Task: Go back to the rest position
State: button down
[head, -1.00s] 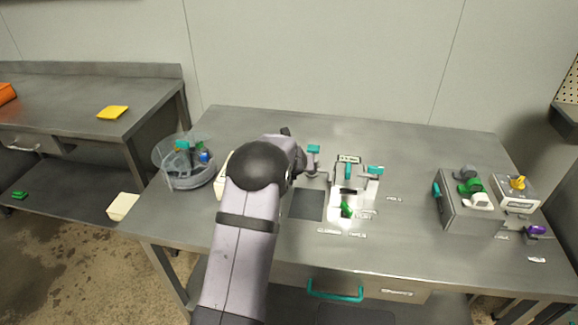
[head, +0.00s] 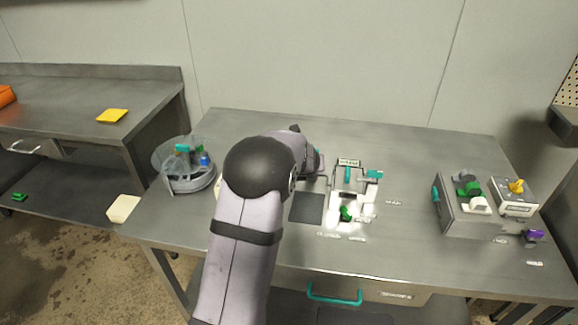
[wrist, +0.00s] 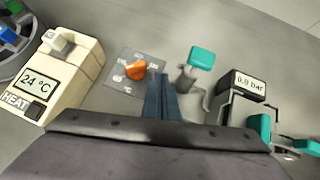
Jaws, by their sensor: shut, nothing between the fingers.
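My gripper (wrist: 162,97) shows in the wrist view as two dark blue fingers pressed together, with nothing between them. It is over the table, with an orange knob (wrist: 135,70) on a grey dial plate just left of the fingertips. A teal-topped lever (wrist: 202,58) stands just right of them. I cannot tell the height of the fingertips above the table. In the head view my arm hides the fingers and part of the bench equipment.
A cream HEAT box (wrist: 62,75) reads 24 °C. A gauge (wrist: 241,84) reads 0.0 bar. A round clear-walled container (head: 187,180) stands at the table's left. A grey box with knobs (head: 470,213) stands right. The table's back strip (head: 400,140) is clear.

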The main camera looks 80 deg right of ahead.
jog(key=shift+s+a+r+p, duration=0.35)
jog(key=shift+s+a+r, duration=0.65)
jog(key=shift+s, duration=0.1)
jog(key=w+a+r+m, duration=0.1)
jog(key=w, duration=0.5)
jog(key=w+a+r+m+p, duration=0.1)
jog(key=w+a+m, duration=0.1)
jog(key=w, duration=0.4)
jog(key=w+a+r+m, duration=0.1)
jog(key=w+a+m, duration=0.1)
jog(key=w, duration=0.4)
jog(key=shift+a+r+t+p, duration=0.2)
jog(key=shift+r+t+p, duration=0.15)
jog(key=shift+r+t, duration=0.05)
jog(key=w+a+m+y+p, duration=0.15)
jog(key=w+a+m, duration=0.5)
jog(key=a, duration=0.75)
jog(key=w+a+m+y+p, duration=0.1)
jog(key=w+a+m+y, duration=0.2)
jog(key=w+a, duration=0.8)
jog(key=s+a+f+m+g+y+p, duration=0.1)
jog(key=s+a, duration=0.4)
jog(key=a, duration=1)
jog(key=s+a+f+m+g+y+p, duration=0.1)
jog(key=s+a+m, duration=0.4)
jog(key=a, duration=1)
jog(key=s+g+y, duration=0.1)
jog(key=y, duration=0.1)
jog(key=shift+s+y, duration=0.15)
jog(key=shift+y, duration=0.2)
